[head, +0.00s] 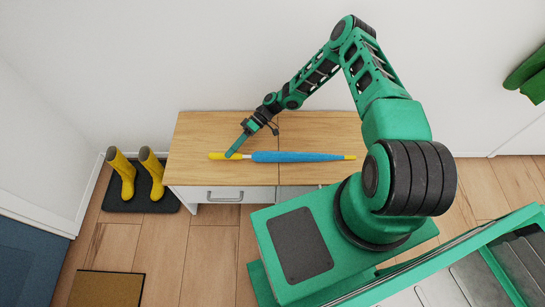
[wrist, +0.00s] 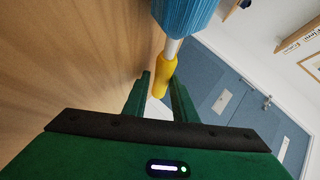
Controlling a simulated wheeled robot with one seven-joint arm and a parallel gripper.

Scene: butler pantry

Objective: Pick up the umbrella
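The umbrella (head: 295,156) is folded and lies across the wooden top of a low cabinet. Its canopy is blue, with a yellow handle (head: 217,156) at the left, a short pale shaft and a yellow tip at the right. My gripper (head: 234,152) points down at the handle end, by the pale shaft. In the wrist view, my gripper (wrist: 160,90) has its fingers apart, with the yellow handle (wrist: 162,75) showing between them. A gap shows on the left side of the handle; contact on the right is unclear. The blue canopy (wrist: 185,15) is at the top.
The cabinet top (head: 215,130) is otherwise clear. Yellow boots (head: 122,174) stand on a dark mat (head: 120,199) to its left. A white wall is behind. A brown mat (head: 107,288) lies on the floor in front. The wrist view shows a blue door (wrist: 225,80).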

